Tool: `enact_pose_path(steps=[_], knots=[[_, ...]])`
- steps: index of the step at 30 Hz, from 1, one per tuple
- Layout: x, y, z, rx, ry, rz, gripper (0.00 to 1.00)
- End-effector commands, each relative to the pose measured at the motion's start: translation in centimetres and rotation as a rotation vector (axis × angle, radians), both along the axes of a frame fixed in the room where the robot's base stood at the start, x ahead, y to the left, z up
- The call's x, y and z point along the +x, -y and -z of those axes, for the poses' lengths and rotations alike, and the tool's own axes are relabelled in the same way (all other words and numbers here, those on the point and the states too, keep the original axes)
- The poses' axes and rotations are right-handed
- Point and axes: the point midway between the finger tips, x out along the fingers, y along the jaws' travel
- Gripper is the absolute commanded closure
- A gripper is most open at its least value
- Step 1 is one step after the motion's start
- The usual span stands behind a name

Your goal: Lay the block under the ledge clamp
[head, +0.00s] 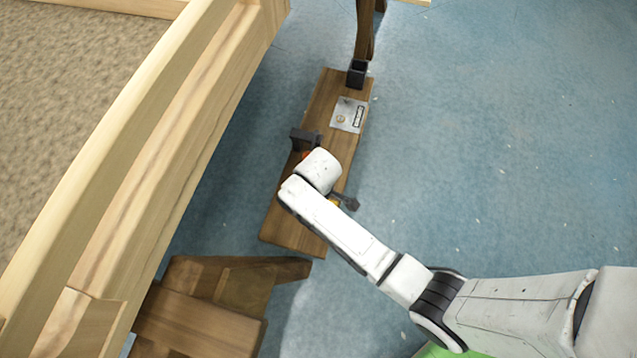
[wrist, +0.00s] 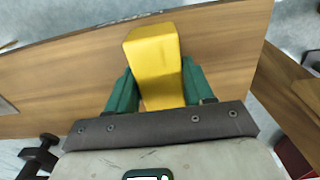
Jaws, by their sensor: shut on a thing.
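A yellow block (wrist: 153,48) is between the two green fingers of my gripper (wrist: 158,80) in the wrist view. The fingers are shut on its sides, and its far end sticks out past them. Behind it is the brown wooden ledge board (wrist: 60,85); I cannot tell whether the block touches it. A black clamp part (wrist: 40,155) shows lower left in the wrist view.
A metal plate (head: 348,115) and a black bracket (head: 356,73) sit on the board's far part. A pale wooden frame (head: 170,130) stands to the left. Brown wooden furniture (head: 210,305) is at lower left. The blue floor (head: 500,150) to the right is clear.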

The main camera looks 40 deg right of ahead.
Motion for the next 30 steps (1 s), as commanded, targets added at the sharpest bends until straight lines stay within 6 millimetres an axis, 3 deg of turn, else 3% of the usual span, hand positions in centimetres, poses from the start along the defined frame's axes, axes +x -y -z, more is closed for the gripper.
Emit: enact_pose_path(steps=[10, 11, 18, 26, 30], knots=[[0.1, 0.0, 0.2, 0.000, 0.001, 0.001, 0.82], [0.1, 0.0, 0.1, 0.001, 0.001, 0.000, 0.45], [0.0, 0.0, 0.1, 0.001, 0.001, 0.001, 0.22], [0.0, 0.0, 0.0, 0.001, 0.001, 0.000, 0.22], [0.1, 0.0, -1.4, 0.000, 0.001, 0.001, 0.22]])
